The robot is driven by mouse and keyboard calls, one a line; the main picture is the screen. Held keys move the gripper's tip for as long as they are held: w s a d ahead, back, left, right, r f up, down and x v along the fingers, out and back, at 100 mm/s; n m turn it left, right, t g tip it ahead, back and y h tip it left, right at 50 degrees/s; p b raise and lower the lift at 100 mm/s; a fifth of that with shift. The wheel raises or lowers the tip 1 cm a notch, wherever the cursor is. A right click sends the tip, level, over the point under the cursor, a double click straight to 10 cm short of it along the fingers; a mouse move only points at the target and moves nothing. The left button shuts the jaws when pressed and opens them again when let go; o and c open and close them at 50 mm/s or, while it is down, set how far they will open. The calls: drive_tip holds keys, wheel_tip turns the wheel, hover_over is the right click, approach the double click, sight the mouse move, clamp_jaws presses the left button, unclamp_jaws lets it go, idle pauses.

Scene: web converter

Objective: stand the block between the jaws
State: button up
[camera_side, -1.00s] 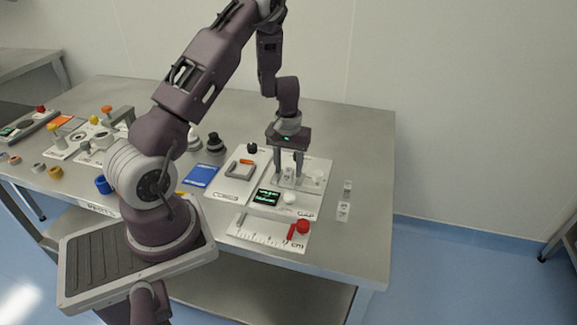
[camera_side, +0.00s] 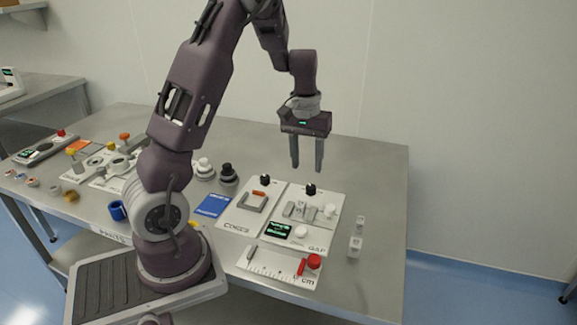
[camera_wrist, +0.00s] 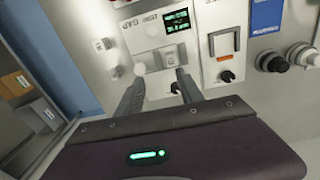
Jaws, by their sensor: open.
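The measuring jaws (camera_side: 289,209) stand on the white GAP panel (camera_side: 318,239), with a small display and a white button in front. A small light grey block (camera_side: 300,209) appears upright between the two jaws. It is too small to tell whether it touches them. In the wrist view the block and jaws show as a light grey cluster (camera_wrist: 170,56) just beyond my fingers. My gripper (camera_side: 307,170) is open and empty, its fingers pointing down, clearly above the panel and apart from the block. It also shows in the wrist view (camera_wrist: 161,75).
Two loose clear-grey blocks, one farther back (camera_side: 360,223) and one nearer (camera_side: 355,243), stand right of the panel. A black knob (camera_side: 310,189) is behind the jaws. The ruler plate (camera_side: 280,264) with a red knob lies in front. The CODES panel (camera_side: 240,215) is left.

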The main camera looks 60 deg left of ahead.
drive_tip(key=s+d+r+m+t, duration=0.2)
drive_tip(key=s+d+r+m, duration=0.15)
drive_tip(key=d+r, duration=0.7)
drive_tip(key=s+d+r+m+t, duration=0.1)
drive_tip(key=s+d+r+m, duration=0.1)
drive_tip(key=s+d, duration=0.3)
drive_tip(key=s+d+r+m+t, duration=0.2)
drive_tip(key=s+d+m, duration=0.1)
drive_tip(key=s, duration=0.8)
drive_tip(key=shift+s+d, duration=0.25)
drive_tip(key=shift+d, duration=0.6)
